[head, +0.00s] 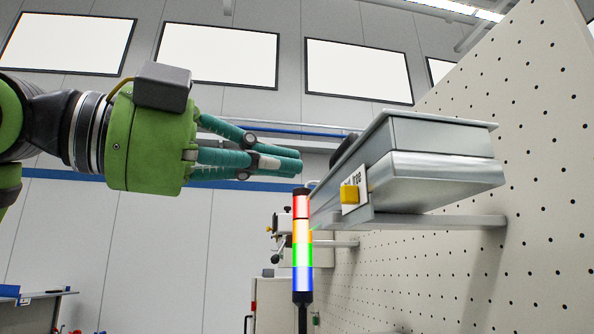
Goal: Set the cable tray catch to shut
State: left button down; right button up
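A grey metal cable tray (440,180) is mounted on the pegboard wall at the right. On its near end is a yellow catch (349,194) over a white label (360,187). The label is partly covered, and the part beside the catch seems to read "free". A dark part (343,150), perhaps a handle, stands on the tray's near end above the catch. My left gripper (299,160), green with teal fingers, points right, to the left of the tray and above the catch's height. Its fingertips are together with nothing visible between them, apart from the catch. My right gripper is out of view.
A lit signal tower (302,245) stands below my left fingertips, left of the tray. A bracket arm (440,221) runs under the tray to the pegboard (540,130). Equipment (283,235) stands behind the tower. The space left of the tower is open.

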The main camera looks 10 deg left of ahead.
aim_at(367, 188)
pick_arm(q)
jog(key=p+x, duration=0.2)
jog(key=x, duration=0.2)
jog(key=p+x, duration=0.2)
jog(key=x, duration=0.3)
jog(key=shift+d+r, duration=0.15)
jog(key=shift+r, duration=0.05)
jog(key=w+p, duration=0.1)
jog(key=w+a+p, duration=0.1)
jog(key=w, duration=0.1)
jog(key=shift+a, duration=0.2)
jog(key=shift+w+a+f, duration=0.15)
jog(key=shift+w+a, duration=0.1)
jog(key=shift+w, duration=0.1)
jog(key=shift+d, duration=0.25)
